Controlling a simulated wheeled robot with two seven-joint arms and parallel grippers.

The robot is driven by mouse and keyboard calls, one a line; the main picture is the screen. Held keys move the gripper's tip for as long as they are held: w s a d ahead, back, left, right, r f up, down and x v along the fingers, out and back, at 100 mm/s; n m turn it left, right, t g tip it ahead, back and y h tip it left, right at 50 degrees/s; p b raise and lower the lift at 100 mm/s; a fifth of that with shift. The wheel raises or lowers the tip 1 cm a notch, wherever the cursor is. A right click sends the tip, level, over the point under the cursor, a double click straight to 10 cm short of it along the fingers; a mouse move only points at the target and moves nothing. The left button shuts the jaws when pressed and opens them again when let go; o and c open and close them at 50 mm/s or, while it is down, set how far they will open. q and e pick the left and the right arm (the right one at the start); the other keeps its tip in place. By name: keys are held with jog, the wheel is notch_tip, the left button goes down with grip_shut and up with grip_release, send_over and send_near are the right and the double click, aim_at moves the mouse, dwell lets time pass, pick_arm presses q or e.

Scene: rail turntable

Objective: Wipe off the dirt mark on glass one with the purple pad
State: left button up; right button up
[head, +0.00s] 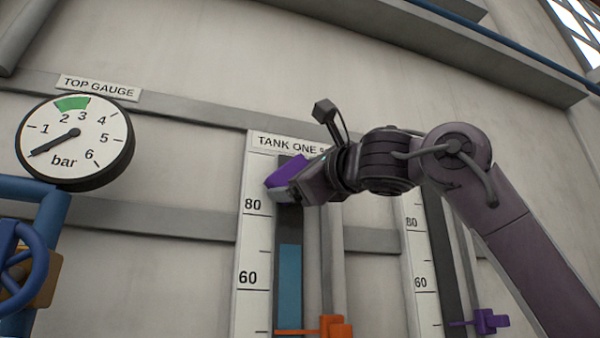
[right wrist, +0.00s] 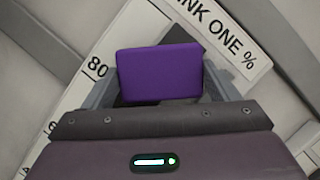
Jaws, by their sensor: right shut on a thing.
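My right gripper (head: 285,190) is shut on the purple pad (head: 287,171). The pad also shows in the right wrist view (right wrist: 160,73), between the fingers. The pad is at the upper end of the tank one gauge (head: 254,240), just under its "TANK ONE %" label and above the 80 mark. I cannot tell whether the pad touches the glass. No dirt mark shows; the pad and gripper cover part of the glass top. My left gripper is not in view.
A round top gauge (head: 74,142) and blue handwheel (head: 14,268) are at the left.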

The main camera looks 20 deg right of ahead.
aim_at(297, 156)
jog(key=shift+f+b, duration=2.3)
jog(key=shift+f, duration=2)
jog(key=shift+r+p, duration=3.8)
jog(key=shift+r, duration=2.65)
jog(key=shift+s+d+f+b, duration=0.1)
jog(key=shift+s+b, duration=0.25)
jog(key=shift+s, duration=0.6)
jog(key=s, duration=0.4)
jog(key=shift+b, duration=0.3)
jog(key=shift+w, duration=0.1)
